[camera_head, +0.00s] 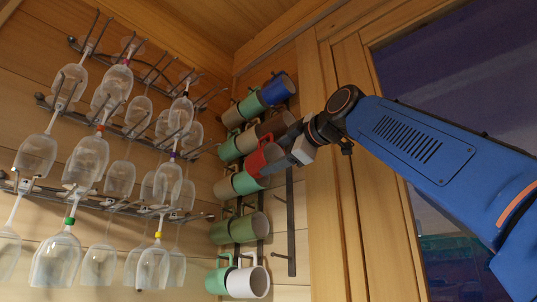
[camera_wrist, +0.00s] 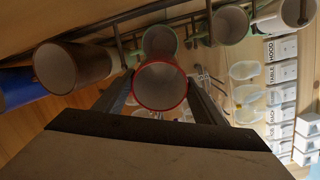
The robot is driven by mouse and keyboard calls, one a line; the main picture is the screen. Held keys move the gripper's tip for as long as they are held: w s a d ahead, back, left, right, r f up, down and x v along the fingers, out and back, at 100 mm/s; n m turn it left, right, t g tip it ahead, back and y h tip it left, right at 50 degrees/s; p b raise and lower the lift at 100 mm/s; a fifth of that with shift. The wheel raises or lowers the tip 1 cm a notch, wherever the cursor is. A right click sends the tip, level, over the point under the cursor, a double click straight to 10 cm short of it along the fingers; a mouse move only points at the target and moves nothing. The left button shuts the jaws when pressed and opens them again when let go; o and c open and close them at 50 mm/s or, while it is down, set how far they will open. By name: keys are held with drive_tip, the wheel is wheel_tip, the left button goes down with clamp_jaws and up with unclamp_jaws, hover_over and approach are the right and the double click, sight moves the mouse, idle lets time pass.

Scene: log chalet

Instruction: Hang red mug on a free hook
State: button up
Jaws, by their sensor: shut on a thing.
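The red mug (camera_head: 261,159) is at the mug rack in the head view, in among the hanging mugs. Its round red rim and pale inside face the camera in the wrist view (camera_wrist: 160,86). My gripper (camera_head: 287,154) is shut on the red mug, with a finger on each side of it in the wrist view (camera_wrist: 163,98). The dark metal mug rack (camera_head: 291,222) stands against the wood wall, with bare hooks showing low on its right side. I cannot tell whether the red mug's handle touches a hook.
Green and tan mugs (camera_head: 246,183) hang close around the red one. A blue mug (camera_head: 277,90) hangs above it and a white mug (camera_head: 248,282) at the bottom. Wine glasses (camera_head: 85,160) hang upside down on racks at left. A wooden window frame (camera_head: 353,160) is at right.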

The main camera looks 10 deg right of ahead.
drive_tip(key=w+d, duration=0.2)
drive_tip(key=d, duration=0.1)
drive_tip(key=w+d, duration=0.1)
drive_tip(key=shift+d+f, duration=0.2)
idle(0.8)
drive_tip(key=shift+d+f, duration=0.1)
drive_tip(key=shift+f, duration=0.1)
idle(0.6)
drive_tip(key=o, duration=1.4)
drive_tip(key=shift+c, duration=0.2)
drive_tip(key=v, duration=0.6)
drive_tip(key=shift+s, duration=0.4)
idle(3.2)
